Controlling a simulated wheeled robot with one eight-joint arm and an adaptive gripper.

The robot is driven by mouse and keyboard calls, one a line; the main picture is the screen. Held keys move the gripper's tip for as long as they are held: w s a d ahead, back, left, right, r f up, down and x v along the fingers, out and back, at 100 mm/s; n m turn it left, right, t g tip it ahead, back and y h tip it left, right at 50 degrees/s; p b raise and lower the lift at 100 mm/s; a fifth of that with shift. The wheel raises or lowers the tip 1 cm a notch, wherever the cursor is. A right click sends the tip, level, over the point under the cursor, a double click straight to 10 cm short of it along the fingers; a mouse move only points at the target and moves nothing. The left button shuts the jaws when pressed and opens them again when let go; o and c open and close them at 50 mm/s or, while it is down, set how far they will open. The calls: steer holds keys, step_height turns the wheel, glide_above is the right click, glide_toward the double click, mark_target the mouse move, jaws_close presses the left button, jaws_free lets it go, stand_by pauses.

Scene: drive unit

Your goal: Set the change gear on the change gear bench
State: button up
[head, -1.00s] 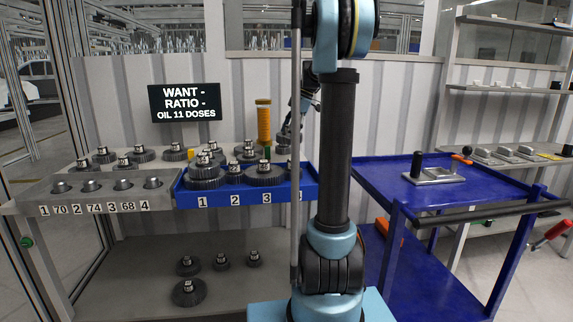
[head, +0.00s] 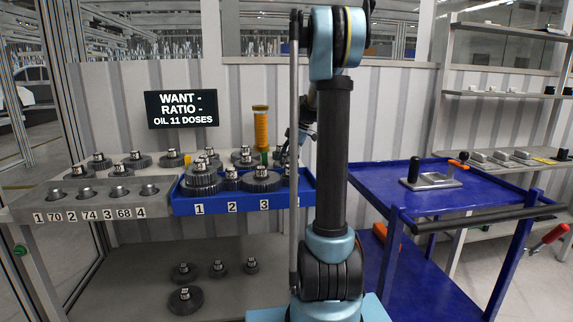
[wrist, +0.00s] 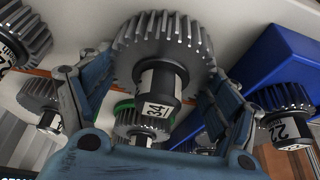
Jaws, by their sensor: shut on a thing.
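My gripper (wrist: 150,95) is shut on a dark toothed change gear (wrist: 160,45) with a hub label that seems to read 34. In the head view my gripper (head: 303,133) is low over the right end of the blue tray, partly hidden by my own arm. The change gear bench (head: 45,200) at left has a sloped front with several round seats and labels 1 70, 2 74, 3 68 and 4. Several gears stand on its back shelf. The blue tray (head: 250,203), numbered from 1, holds several gears, some stacked.
Other gears (wrist: 290,115) stand close around the held gear in the wrist view. A yellow bottle (head: 261,125) stands behind the tray. Loose gears (head: 185,298) lie on the lower shelf. A blue cart (head: 385,185) stands right of my arm. A sign (head: 182,109) reads OIL 11 DOSES.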

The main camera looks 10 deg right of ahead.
steer(key=o, duration=1.6)
steer(key=shift+o, duration=0.2)
steer(key=v, duration=1.2)
